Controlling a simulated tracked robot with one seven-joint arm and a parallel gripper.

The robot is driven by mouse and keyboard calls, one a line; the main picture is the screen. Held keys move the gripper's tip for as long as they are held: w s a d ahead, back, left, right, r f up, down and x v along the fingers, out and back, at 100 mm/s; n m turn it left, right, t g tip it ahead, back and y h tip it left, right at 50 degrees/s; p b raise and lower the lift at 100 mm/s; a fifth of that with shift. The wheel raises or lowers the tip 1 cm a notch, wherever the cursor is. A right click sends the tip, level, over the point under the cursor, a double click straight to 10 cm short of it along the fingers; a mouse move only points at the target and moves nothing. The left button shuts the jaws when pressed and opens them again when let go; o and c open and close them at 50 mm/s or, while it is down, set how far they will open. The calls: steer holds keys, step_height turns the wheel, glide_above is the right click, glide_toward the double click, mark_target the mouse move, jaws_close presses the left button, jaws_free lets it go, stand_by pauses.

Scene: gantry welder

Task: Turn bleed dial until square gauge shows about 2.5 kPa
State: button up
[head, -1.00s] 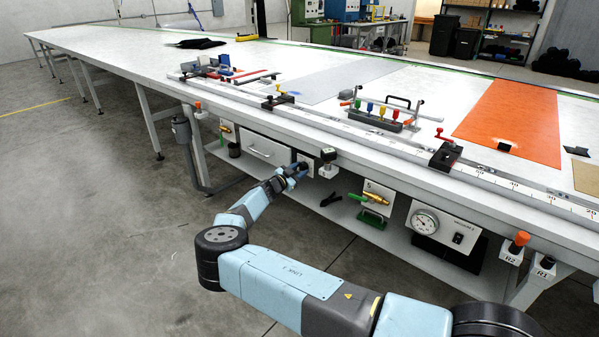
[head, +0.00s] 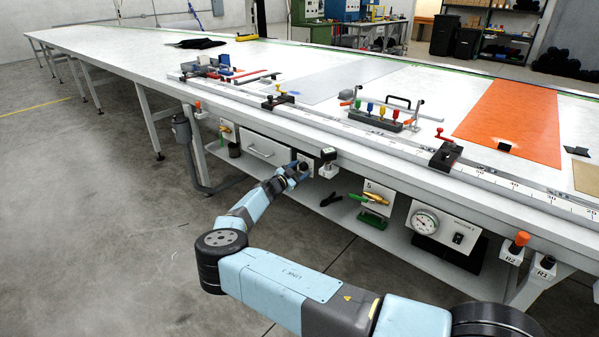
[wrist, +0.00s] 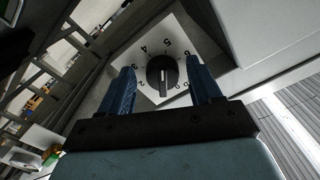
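The bleed dial is a black knob (wrist: 162,76) with a white line on a white numbered plate (wrist: 181,47). In the wrist view the line runs nearly upright; I cannot tell which end points. My gripper (wrist: 163,84) has its two blue fingers on either side of the knob, with gaps showing. In the head view my gripper (head: 294,174) is at the dial plate (head: 307,160) under the table's front edge.
A round white gauge (head: 425,222) is on a box at the right on the lower shelf. A brass valve with a green handle (head: 374,219) stands between. A drawer (head: 266,150) is left of the dial. The long table (head: 330,130) overhangs these.

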steer(key=shift+a, duration=0.1)
steer(key=v, duration=1.3)
steer(key=shift+s+a, duration=0.2)
steer(key=shift+s, duration=0.1)
